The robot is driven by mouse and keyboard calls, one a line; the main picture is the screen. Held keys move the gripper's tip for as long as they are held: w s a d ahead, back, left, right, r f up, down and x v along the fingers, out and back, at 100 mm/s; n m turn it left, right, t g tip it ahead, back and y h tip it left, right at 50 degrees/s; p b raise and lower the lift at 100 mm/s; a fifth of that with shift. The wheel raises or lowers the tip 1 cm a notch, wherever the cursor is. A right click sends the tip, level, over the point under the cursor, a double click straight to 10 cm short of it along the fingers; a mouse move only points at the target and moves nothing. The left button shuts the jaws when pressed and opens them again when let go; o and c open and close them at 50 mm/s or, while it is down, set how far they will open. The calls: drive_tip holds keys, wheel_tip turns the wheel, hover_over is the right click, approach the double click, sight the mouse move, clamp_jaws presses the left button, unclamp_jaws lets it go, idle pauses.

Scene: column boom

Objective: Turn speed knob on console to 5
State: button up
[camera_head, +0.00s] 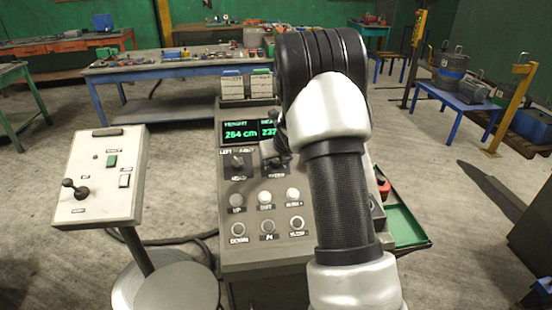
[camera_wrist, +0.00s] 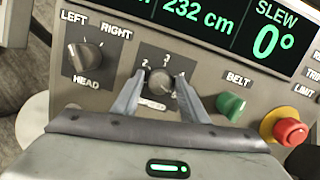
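The speed knob (camera_wrist: 160,81) is a round dark knob on a dark plate with numbers around it, on the grey console (camera_head: 232,251). In the wrist view its number marks are small, and I cannot tell which one it points to. My gripper (camera_wrist: 159,90) has its two grey fingers apart, one on each side of the knob. I cannot tell whether the fingertips touch it. In the head view my arm hides much of the console's right side, and the gripper shows only partly beside the knob.
Left of the speed knob is the head knob (camera_wrist: 86,57); right of it are a green belt button (camera_wrist: 231,106) and a red stop button (camera_wrist: 290,131). Above is the display (camera_wrist: 225,22). A white control box (camera_head: 101,178) stands left; a green tray (camera_head: 407,226) is right.

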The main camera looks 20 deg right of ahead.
drive_tip(key=shift+o, duration=0.4)
drive_tip(key=p+v, duration=0.3)
drive_tip(key=v, duration=1.4)
drive_tip(key=shift+r, duration=0.2)
drive_tip(key=shift+s+a, duration=0.1)
drive_tip(key=s+a+r+n+y, duration=0.3)
drive_tip(key=s+a+r+n, duration=0.75)
drive_tip(key=n, duration=0.65)
drive_tip(key=s+a+n+g+h, duration=0.2)
drive_tip(key=s+n, duration=1.6)
drive_tip(key=s, duration=0.1)
drive_tip(key=shift+s+a+f+n, duration=0.15)
drive_tip(key=shift+s+a+n, duration=0.05)
drive_tip(key=shift+s+n, duration=0.2)
